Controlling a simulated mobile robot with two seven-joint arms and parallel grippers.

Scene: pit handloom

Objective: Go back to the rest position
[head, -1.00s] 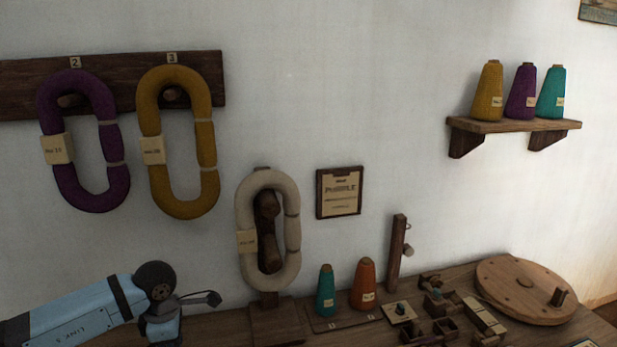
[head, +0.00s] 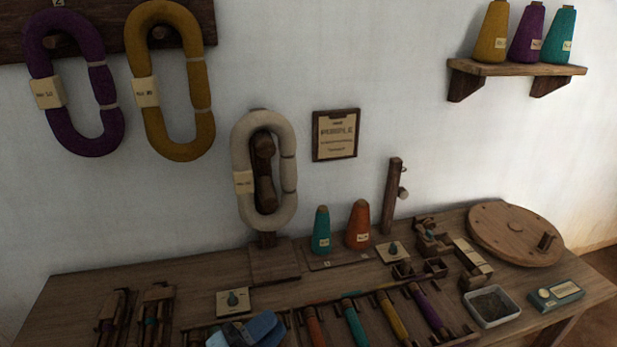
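A blue part of my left arm, at or near the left gripper (head: 255,330), shows at the bottom edge of the head view, low over the front of the wooden table (head: 120,275). I cannot make out its fingertips or anything held in them. My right gripper is not in view. A cream skein (head: 241,205) hangs on a wooden stand behind it. Purple (head: 90,146) and mustard (head: 180,148) skeins hang on a wall rack.
Several coloured bobbins lie in a rack, with the orange one (head: 314,327) nearest my arm. Teal (head: 321,232) and orange (head: 358,226) cones stand behind. A round wooden disc (head: 500,228), a grey tray (head: 490,310) and a small device (head: 556,294) are at right.

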